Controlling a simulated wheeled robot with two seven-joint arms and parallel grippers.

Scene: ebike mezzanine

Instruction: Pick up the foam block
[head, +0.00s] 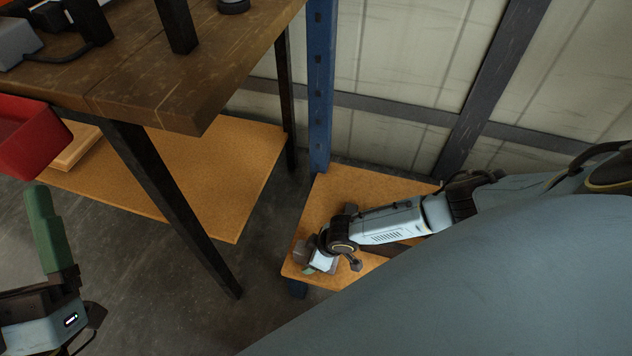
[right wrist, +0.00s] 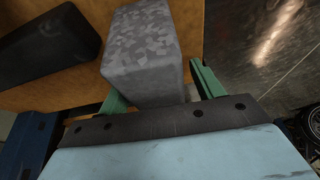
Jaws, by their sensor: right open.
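The foam block (right wrist: 145,45) is a grey, mottled block on an orange-brown board (right wrist: 200,12), seen in the right wrist view. My right gripper (right wrist: 155,82) is open, with one green finger on each side of the block's near end. I cannot tell whether the fingers touch it. In the head view my right gripper (head: 309,268) is low over the near left end of the small shelf (head: 338,195), and the block is mostly hidden there. My left gripper (head: 45,230) is at the left edge, away from the block; its finger gap does not show.
A dark box (right wrist: 50,45) lies on the board left of the block. A blue post (head: 320,90) rises behind the shelf. A wooden workbench (head: 175,85) with a lower shelf (head: 215,170) and a red bin (head: 30,140) are at left. Bare floor lies between.

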